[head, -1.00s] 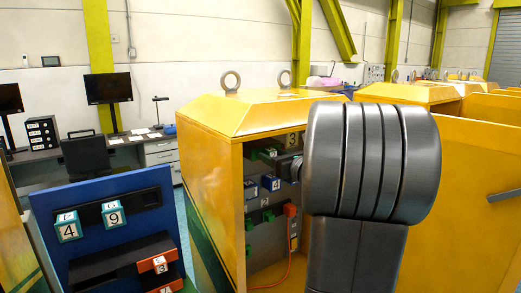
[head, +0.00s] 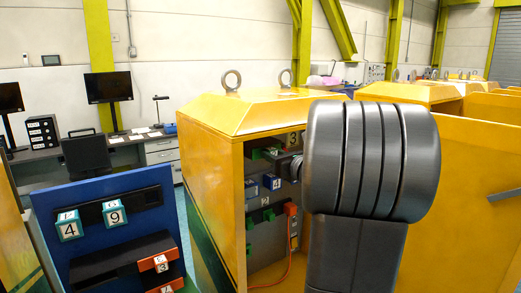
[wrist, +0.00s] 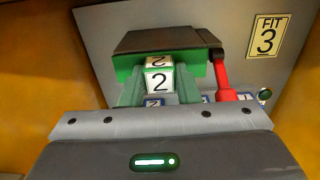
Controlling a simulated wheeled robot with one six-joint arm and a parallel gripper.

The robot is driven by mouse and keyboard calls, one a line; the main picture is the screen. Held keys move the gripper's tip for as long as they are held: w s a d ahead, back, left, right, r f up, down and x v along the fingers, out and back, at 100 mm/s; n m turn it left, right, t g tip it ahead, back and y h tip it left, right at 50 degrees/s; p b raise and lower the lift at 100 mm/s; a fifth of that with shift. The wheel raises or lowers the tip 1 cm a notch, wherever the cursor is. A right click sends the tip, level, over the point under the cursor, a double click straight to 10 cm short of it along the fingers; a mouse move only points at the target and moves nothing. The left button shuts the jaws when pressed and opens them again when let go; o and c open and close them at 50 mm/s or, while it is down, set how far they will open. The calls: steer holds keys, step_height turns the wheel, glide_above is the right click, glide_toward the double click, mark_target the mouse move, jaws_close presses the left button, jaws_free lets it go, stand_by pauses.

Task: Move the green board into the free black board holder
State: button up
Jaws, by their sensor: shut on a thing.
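The green board (wrist: 124,72) shows in the wrist view just below a black board holder (wrist: 165,40), with a white cube marked 2 (wrist: 159,80) on its front. My gripper (wrist: 160,92) has its two fingers on either side of this cube and is shut on it. I cannot tell whether the board is seated in the holder or only against it. In the head view my grey arm reaches to the open yellow cabinet (head: 212,180) and hides my gripper.
A red handle (wrist: 222,78) stands close right of the board, near a FIT 3 sign (wrist: 267,36). Inside the cabinet are a blue board with a 4 cube (head: 272,183) and an orange piece (head: 291,208) with a cable. A blue panel (head: 52,200) stands at left.

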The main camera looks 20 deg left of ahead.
steer(key=shift+s+d, duration=0.25)
steer(key=shift+d, duration=0.1)
stand_by(0.4)
steer(key=v, duration=1.2)
steer(key=shift+s+d, duration=0.25)
stand_by(0.8)
stand_by(0.3)
